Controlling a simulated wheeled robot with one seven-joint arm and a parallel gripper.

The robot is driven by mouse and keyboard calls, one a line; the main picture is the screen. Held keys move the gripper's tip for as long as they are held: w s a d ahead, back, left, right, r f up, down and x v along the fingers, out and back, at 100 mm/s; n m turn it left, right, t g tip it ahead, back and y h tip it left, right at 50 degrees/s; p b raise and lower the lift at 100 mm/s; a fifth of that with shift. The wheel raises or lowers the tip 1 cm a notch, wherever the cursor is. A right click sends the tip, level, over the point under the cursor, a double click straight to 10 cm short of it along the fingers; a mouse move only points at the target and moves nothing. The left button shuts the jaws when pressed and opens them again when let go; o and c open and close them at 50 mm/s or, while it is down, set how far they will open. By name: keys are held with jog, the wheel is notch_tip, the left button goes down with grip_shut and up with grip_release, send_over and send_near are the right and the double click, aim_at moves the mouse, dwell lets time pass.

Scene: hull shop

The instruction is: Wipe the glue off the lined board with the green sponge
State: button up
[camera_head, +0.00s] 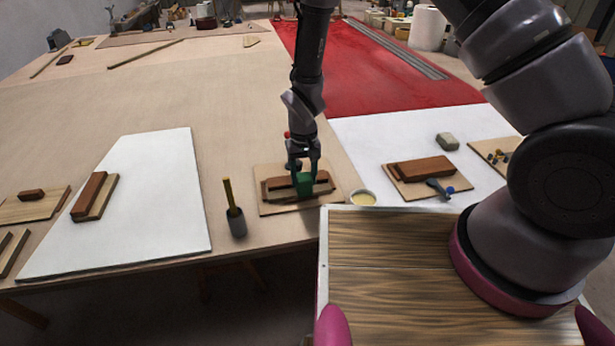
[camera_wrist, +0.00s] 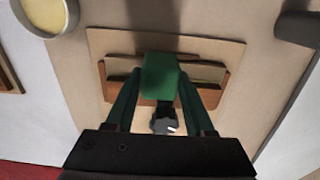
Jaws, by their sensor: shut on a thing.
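The green sponge (camera_head: 304,184) is held between the fingers of my gripper (camera_head: 303,172), which points down. In the wrist view the sponge (camera_wrist: 160,76) sits between the two fingertips (camera_wrist: 158,88). Below it is a light board (camera_head: 268,207) bearing a brown wooden piece (camera_head: 322,184), and the sponge overlaps the middle of that piece. I cannot tell whether the sponge touches it. The board also shows in the wrist view (camera_wrist: 222,47). I cannot make out lines or glue on it; the sponge and fingers hide its middle.
A cup with pale contents (camera_head: 363,198) stands right of the board. Another board with a brown block (camera_head: 425,168) lies farther right. A large white panel (camera_head: 150,190) lies at left.

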jog(key=shift+r, duration=0.1)
jog(key=shift+r, duration=3.4)
